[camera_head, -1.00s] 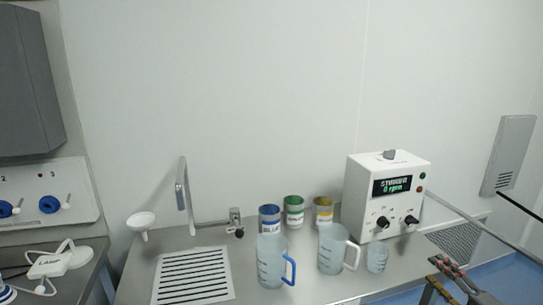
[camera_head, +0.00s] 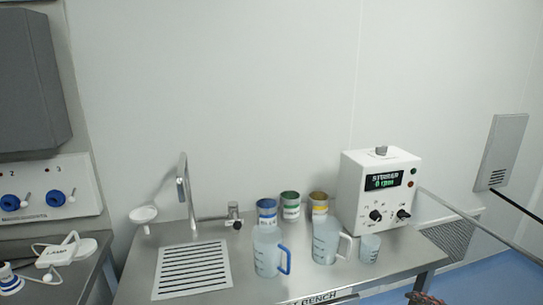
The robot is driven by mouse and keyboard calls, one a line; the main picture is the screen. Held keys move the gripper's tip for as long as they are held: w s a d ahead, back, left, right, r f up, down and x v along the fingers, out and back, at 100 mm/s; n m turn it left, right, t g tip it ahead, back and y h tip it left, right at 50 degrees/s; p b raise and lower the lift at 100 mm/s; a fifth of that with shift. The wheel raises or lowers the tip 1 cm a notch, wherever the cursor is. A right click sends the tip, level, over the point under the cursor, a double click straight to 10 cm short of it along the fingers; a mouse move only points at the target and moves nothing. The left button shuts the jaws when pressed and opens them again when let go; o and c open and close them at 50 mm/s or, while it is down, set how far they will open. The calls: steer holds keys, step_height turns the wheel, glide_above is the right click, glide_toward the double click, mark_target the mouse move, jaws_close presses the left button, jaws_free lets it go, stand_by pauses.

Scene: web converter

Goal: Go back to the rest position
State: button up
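A small reddish-brown and dark part of what looks like my gripper (camera_head: 425,298) shows at the bottom edge, right of centre. The rest is cut off, so I cannot see its opening or whether it holds anything. It is in front of the steel bench (camera_head: 215,297), near its right end. On the bench stand a jug with a blue handle (camera_head: 266,254), a jug with a white handle (camera_head: 325,243) and a small beaker (camera_head: 369,249).
A white stirrer box (camera_head: 380,190) with a lit display stands at the bench's right. Blue (camera_head: 267,211), green (camera_head: 290,206) and yellow (camera_head: 319,207) labelled cans stand behind the jugs. A tap (camera_head: 183,190), funnel (camera_head: 144,215) and drain grate (camera_head: 193,270) are at left. Blue floor (camera_head: 480,280) is open at right.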

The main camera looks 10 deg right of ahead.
steer(key=s+a+r+n+g+p, duration=0.1)
steer(key=s+a+n+g, duration=0.4)
steer(key=a, duration=0.4)
steer(key=s+a+r+n+g+p, duration=0.1)
steer(key=s+a+n+g+p, duration=0.1)
steer(key=s+a+g, duration=0.45)
steer(key=s+a+r+n+t+h+p, duration=0.3)
steer(key=a+r+n+h+p, duration=0.1)
steer(key=a+r+n, duration=0.7)
steer(key=a+r, duration=0.3)
steer(key=r, duration=0.2)
steer(key=shift+a+r+t, duration=0.2)
steer(key=shift+a+t, duration=0.05)
steer(key=shift+t, duration=0.1)
